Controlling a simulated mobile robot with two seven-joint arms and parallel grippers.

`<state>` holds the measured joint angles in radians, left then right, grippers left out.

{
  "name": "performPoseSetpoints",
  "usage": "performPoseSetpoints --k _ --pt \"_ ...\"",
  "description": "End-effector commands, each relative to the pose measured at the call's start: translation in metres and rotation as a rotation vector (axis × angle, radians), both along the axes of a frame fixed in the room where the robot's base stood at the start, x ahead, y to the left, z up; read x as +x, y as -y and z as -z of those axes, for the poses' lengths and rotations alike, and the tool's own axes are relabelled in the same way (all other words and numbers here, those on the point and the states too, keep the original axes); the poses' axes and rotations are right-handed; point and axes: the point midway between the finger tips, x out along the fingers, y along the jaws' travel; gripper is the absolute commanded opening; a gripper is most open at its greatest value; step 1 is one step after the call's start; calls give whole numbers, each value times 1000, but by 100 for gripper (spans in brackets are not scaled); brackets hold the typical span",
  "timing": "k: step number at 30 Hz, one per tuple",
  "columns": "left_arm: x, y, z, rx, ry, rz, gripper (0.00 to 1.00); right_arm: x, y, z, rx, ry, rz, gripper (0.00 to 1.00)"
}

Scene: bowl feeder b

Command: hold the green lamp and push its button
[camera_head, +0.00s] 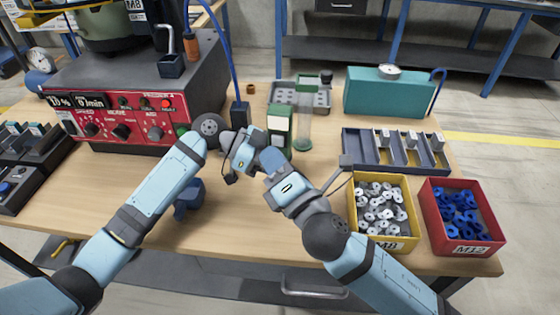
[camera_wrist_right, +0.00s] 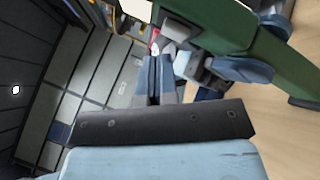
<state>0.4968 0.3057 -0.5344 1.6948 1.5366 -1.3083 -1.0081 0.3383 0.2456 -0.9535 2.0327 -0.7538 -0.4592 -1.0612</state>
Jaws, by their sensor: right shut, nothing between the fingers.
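The green lamp (camera_head: 280,112), with a pale front panel, stands upright near the middle of the table in the head view. My two wrists meet just in front of it and cover its lower part. In the right wrist view a large green body (camera_wrist_right: 225,25), apparently the lamp, crosses the upper right. My right gripper (camera_wrist_right: 160,62) is shut and empty, its tips close beside the green body. Grey and blue-grey parts lie against the green body there, perhaps my left gripper. Its fingers cannot be made out in the head view. The button is not clearly visible.
A red-fronted control box (camera_head: 120,118) stands at left. A clear green-tinted cylinder (camera_head: 304,130) stands right of the lamp. A yellow bin (camera_head: 385,240) of metal parts and a red bin (camera_head: 470,247) of blue parts sit at right. The table front (camera_head: 240,235) is clear between the arms.

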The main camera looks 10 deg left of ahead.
Motion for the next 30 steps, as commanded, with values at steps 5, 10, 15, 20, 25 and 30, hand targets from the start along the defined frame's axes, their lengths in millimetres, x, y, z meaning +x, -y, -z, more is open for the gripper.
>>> performPoseSetpoints --k 5,10,15,20,25,30 --pt "0 0 2 2 -3 1 0 -4 -1 1 0 -1 -1 0" --pt "0 0 2 2 -3 0 0 -21 -2 1 0 -2 -1 0" --pt "0 0 2 2 -3 0 0 -38 -4 1 1 -2 -1 0" --pt "0 0 2 2 -3 0 0 -53 -6 1 0 -1 -1 0" --pt "0 0 2 2 -3 0 0 -60 -6 1 0 -1 1 0" --pt "0 0 2 2 -2 0 0 -60 -6 0 0 -1 1 0"
